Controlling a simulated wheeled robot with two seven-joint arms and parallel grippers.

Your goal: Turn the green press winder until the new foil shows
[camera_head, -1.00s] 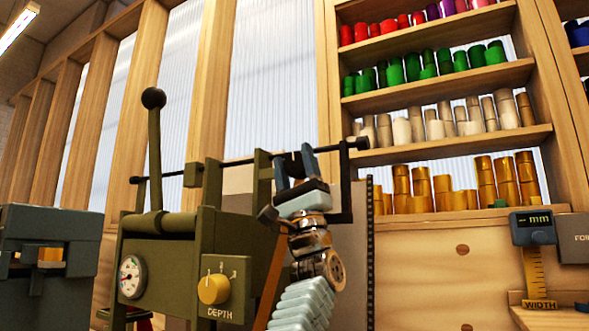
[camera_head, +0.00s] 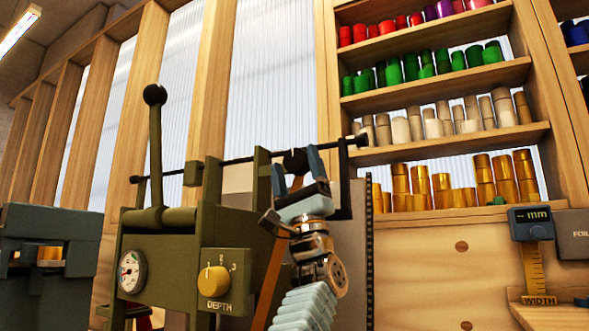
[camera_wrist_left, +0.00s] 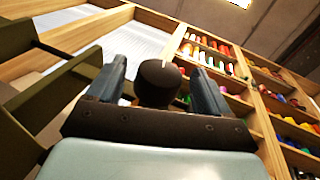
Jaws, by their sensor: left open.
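The green press (camera_head: 170,250) stands left of centre in the head view, with a long rod (camera_head: 235,160) across its top. My left gripper (camera_head: 296,160) is raised at the right end of the press and is open. Its two fingers stand apart on either side of a dark round knob (camera_head: 295,161). In the left wrist view the knob (camera_wrist_left: 158,82) sits between the open fingers, with gaps visible at both sides. A brown strip (camera_head: 268,262) runs down beside the press. I cannot tell whether it is the new foil. My right gripper is not in view.
The press has an upright lever (camera_head: 155,150), a gauge (camera_head: 132,272) and a yellow depth dial (camera_head: 213,282). A dark bracket (camera_head: 345,185) is close to the right of my left gripper. Shelves of coloured rolls (camera_head: 440,65) stand behind.

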